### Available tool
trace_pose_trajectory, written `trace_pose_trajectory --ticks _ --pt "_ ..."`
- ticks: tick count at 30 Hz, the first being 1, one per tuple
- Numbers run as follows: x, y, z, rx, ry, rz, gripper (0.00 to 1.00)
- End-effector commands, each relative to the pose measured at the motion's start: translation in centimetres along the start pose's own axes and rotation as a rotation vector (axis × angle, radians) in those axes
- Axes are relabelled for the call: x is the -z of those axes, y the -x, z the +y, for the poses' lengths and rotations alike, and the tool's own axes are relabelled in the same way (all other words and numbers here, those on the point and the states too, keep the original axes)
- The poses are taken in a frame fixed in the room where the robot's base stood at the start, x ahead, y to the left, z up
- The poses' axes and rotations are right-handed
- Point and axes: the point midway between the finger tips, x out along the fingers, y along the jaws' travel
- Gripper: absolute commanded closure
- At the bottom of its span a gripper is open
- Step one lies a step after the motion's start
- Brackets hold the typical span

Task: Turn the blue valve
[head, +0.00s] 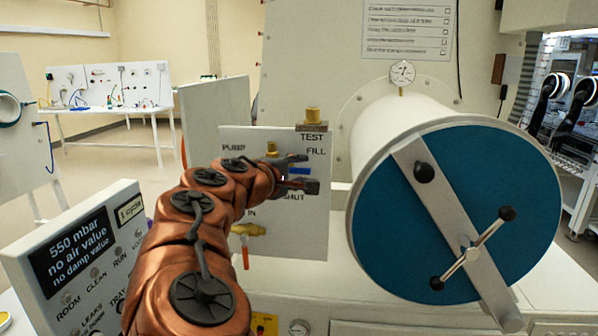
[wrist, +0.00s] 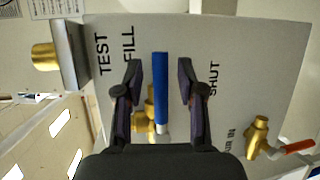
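The blue valve has a blue lever handle (wrist: 161,85) on a brass body (wrist: 150,108), mounted on a grey panel (wrist: 235,55) marked TEST, FILL and SHUT. My gripper (wrist: 160,75) is open in the wrist view, with one finger on each side of the blue lever. A gap shows between the lever and each finger, so I see no contact. My copper-coloured arm hides part of the panel and most of the valve's body there.
A large white cylinder with a blue door (head: 400,230) and a crossbar handle stands right of the panel. A brass valve with a red handle (wrist: 299,147) sits lower on the panel. A display box (head: 75,245) stands at left. A brass fitting (head: 312,115) tops the panel.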

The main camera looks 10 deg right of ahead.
Motion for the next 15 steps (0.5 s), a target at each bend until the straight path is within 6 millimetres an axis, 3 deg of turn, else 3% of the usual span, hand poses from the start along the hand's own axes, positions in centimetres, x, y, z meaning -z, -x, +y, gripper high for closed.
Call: trace_pose_trajectory --ticks 9,15 --pt "0.0 0.2 0.0 0.000 -0.001 0.001 0.60" --pt "0.1 2.3 0.0 -0.002 0.000 0.005 0.60"
